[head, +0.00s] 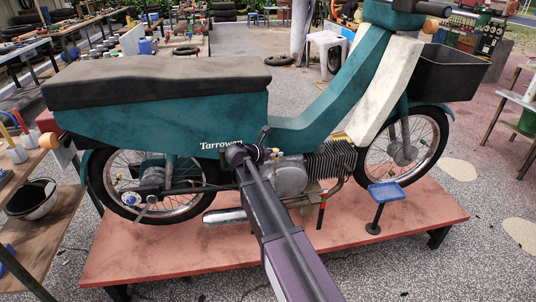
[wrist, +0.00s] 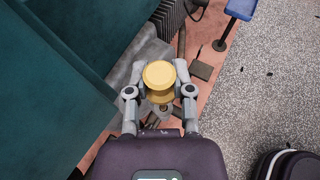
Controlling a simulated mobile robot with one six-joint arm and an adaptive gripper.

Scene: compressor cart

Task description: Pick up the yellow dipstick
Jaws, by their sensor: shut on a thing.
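The yellow dipstick shows in the wrist view as a round yellow cap (wrist: 159,74), with a second yellow round part just below it. My gripper (wrist: 160,76) has one finger on each side of the cap and is shut on it. In the head view my gripper (head: 268,139) is beside the engine of the teal motorbike (head: 170,115), below its body. Only a small bit of yellow shows there.
The motorbike stands on a low reddish platform (head: 400,215). A blue-topped stand (head: 386,192) is to the right of the engine. The teal side panel is close on the left in the wrist view. A bench with a dark bowl (head: 31,199) is at the far left.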

